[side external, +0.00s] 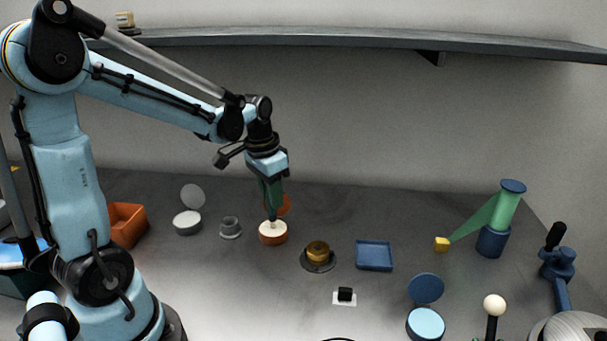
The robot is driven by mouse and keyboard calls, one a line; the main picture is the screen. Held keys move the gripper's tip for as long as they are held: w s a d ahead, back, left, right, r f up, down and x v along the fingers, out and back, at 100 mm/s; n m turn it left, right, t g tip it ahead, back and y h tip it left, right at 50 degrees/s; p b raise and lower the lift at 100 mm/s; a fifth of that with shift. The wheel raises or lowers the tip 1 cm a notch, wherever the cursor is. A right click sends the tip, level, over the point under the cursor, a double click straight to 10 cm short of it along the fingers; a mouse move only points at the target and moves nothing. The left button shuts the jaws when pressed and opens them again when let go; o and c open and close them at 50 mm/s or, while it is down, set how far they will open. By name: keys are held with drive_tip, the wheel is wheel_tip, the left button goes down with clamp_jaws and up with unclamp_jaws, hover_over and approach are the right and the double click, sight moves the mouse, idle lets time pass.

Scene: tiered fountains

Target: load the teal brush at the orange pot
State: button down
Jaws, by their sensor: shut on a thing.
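My gripper (268,176) points down above the orange pot and is shut on the dark teal brush (271,194). The brush is roughly upright, and its pale lower end (271,216) is at the top of the orange pot (273,238). Whether the tip touches the pot's cream-coloured top cannot be told from this view. The pot's round orange lid (285,205) stands raised behind it, partly hidden by the brush.
Left of the pot are a grey cup (230,228), a grey pot (187,223) with raised lid and an orange bin (127,223). Right are a brass piece (318,252) on a dark dish, a blue tray (374,255) and a blue pot (425,326). A shelf (340,38) runs above.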

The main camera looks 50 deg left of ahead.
drive_tip(key=shift+r, duration=3.45)
drive_tip(key=shift+d, duration=0.1)
